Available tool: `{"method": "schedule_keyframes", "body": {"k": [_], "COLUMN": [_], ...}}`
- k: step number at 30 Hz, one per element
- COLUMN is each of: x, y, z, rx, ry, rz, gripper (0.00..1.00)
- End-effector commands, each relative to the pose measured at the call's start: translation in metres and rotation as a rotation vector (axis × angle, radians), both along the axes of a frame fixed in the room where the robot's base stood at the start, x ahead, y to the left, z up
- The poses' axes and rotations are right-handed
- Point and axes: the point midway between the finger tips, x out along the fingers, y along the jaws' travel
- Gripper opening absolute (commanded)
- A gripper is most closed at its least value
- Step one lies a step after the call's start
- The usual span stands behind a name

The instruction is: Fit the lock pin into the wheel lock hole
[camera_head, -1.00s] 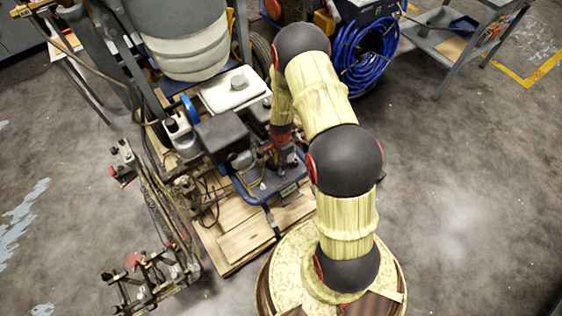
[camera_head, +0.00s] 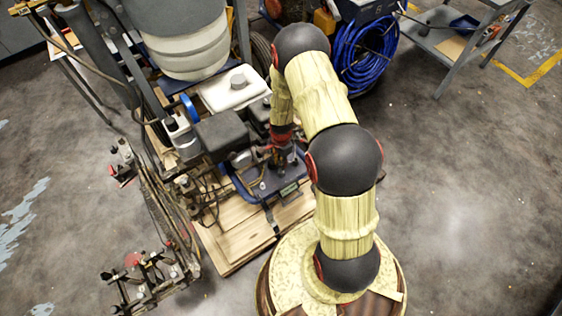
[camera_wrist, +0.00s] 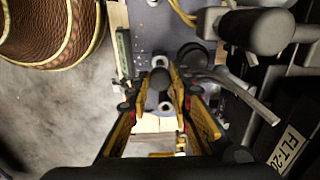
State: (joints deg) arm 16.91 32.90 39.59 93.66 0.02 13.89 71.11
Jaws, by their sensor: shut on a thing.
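My gripper (camera_wrist: 160,82) is shut on a dark, round-topped piece, which looks like the lock pin (camera_wrist: 158,90), between its yellow-edged fingers. In the head view my gripper (camera_head: 284,152) is low over the blue-framed plate of the machine, beside the engine.
The line striper carries a white tank (camera_head: 232,90) and a dark engine box (camera_head: 220,132) close left of my gripper. A wooden pallet (camera_head: 240,232) lies under it. A blue hose reel (camera_head: 364,52) stands behind. Grey floor (camera_head: 460,190) is free on the right.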

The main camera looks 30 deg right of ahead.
Motion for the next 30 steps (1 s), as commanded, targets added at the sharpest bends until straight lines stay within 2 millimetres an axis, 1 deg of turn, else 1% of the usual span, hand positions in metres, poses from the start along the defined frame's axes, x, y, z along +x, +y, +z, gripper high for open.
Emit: {"method": "schedule_keyframes", "body": {"k": [30], "x": [0.0], "y": [0.0], "z": [-0.024], "rx": [0.0], "ry": [0.0], "rz": [0.0], "gripper": [0.0]}}
